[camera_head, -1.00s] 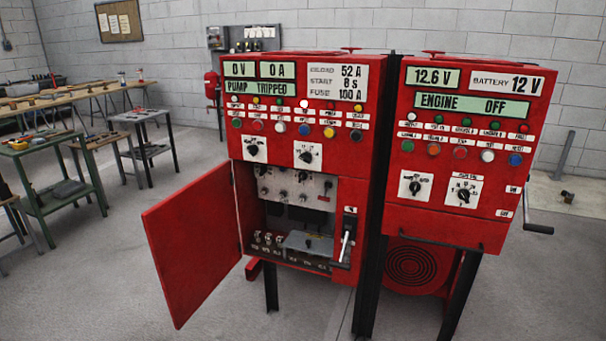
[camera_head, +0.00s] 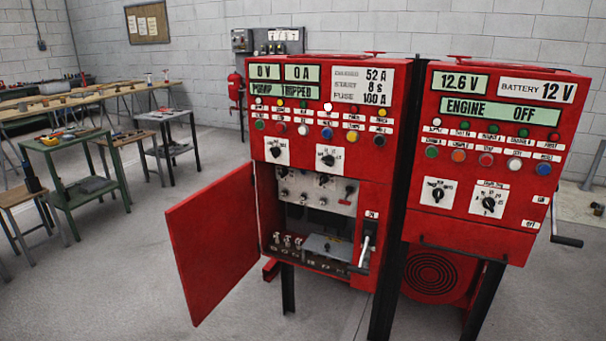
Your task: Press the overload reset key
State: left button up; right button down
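The red pump control panel (camera_head: 264,171) stands in the middle with its lower door (camera_head: 213,240) swung open to the left. Its display (camera_head: 285,88) reads "PUMP TRIPPED", with 0 V and 0 A. Rows of lamps and coloured buttons (camera_head: 327,132) sit below it, with two rotary selectors under them. The open compartment (camera_head: 314,216) shows a grey plate with small knobs and a red-tipped part (camera_head: 349,190), and several terminals below. The labels are too small to tell which part is the overload reset key. Neither gripper is in view.
A second red panel (camera_head: 470,237) on the right reads "ENGINE OFF" and has a crank handle (camera_head: 566,241) jutting out. A lever (camera_head: 362,250) sticks out beside the compartment. Workbenches (camera_head: 85,165) stand at the left. The floor in front is clear.

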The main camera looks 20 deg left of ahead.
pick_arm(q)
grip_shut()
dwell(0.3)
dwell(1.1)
